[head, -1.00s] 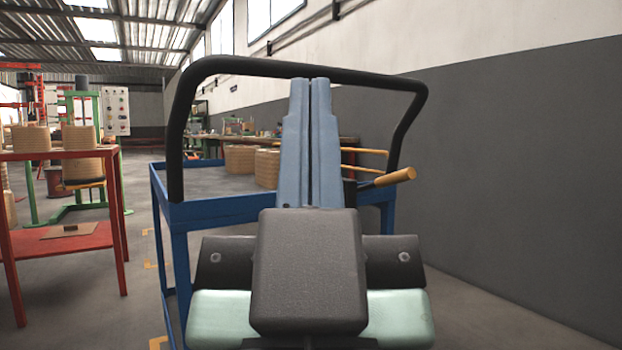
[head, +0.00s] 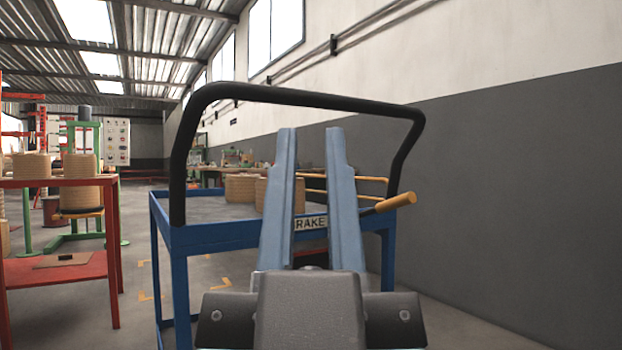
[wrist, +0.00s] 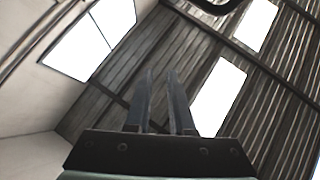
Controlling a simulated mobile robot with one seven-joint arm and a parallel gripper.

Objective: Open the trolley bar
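The blue trolley (head: 215,236) stands straight ahead in the head view. A black tubular bar (head: 300,97) arches over its near end. An orange-tipped lever (head: 396,203) sticks out at the right of that end, and a label reading "RAKE", partly hidden, shows between my fingers (head: 310,223). My gripper (head: 311,130) points up in front of the trolley, its two blue-grey fingers apart with nothing between them. Its fingertips appear below the top of the bar; I cannot tell the depth between them. In the wrist view my gripper (wrist: 160,75) points at the roof, and a piece of black bar (wrist: 217,5) shows at the top edge.
A red table (head: 60,182) with coils stands at the left, with a green machine (head: 84,140) behind it. A grey and white wall (head: 520,150) runs along the right. Open floor lies between the red table and the trolley.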

